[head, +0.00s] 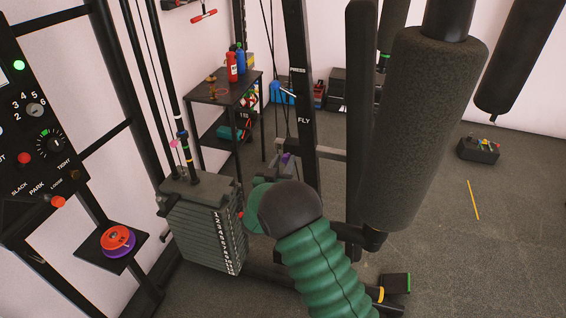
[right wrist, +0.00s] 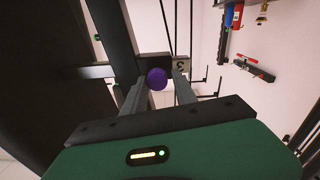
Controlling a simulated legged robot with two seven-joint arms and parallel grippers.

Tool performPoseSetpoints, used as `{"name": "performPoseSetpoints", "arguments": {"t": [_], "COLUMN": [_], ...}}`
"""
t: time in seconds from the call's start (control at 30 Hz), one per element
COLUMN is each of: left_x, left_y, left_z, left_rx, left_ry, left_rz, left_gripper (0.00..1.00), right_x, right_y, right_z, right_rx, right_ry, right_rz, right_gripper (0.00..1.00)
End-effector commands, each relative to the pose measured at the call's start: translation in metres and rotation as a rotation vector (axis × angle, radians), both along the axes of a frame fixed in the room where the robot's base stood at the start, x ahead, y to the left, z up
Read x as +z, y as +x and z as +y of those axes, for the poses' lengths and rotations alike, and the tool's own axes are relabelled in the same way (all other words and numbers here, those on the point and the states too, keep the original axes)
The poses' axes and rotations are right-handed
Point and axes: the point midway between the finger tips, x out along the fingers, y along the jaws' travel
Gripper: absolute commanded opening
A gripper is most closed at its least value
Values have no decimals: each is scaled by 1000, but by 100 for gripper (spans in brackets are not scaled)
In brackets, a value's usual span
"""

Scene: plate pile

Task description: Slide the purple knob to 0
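The purple knob (right wrist: 156,78) shows in the right wrist view, in front of a dark block on a dark bar. A pale plate with a "3" (right wrist: 181,66) is beside the block; no 0 is readable there. My right gripper (right wrist: 162,80) is open, with one finger on each side of the knob as seen. The left finger looks close to the knob; I cannot tell whether it touches. In the head view a small purple bit (head: 286,158), likely the knob, shows by the upright marked "FLY", beyond my green right arm, which hides most of the gripper. My left gripper is out of view.
A weight stack (head: 205,232) stands left of my arm. A large black padded roller (head: 415,130) hangs close on the right. A control panel (head: 35,110) and a small shelf (head: 88,250) with red and purple discs are at the left.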

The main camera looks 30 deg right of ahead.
Motion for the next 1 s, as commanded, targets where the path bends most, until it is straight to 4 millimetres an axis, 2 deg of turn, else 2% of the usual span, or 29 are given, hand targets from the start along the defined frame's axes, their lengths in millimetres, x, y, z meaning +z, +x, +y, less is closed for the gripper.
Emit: {"name": "performPoseSetpoints", "arguments": {"t": [0.03, 0.2, 1.0], "left_x": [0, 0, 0], "left_y": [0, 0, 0], "left_z": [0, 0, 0], "left_rx": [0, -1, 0], "left_ry": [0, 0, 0], "left_rz": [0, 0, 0], "left_gripper": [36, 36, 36], "right_x": [0, -1, -4], "right_y": [0, 1, 1], "right_z": [1, 1, 2], "right_rx": [2, 3, 4], "right_ry": [1, 2, 5], "right_rz": [1, 2, 7], "right_gripper": [23, 0, 0]}}
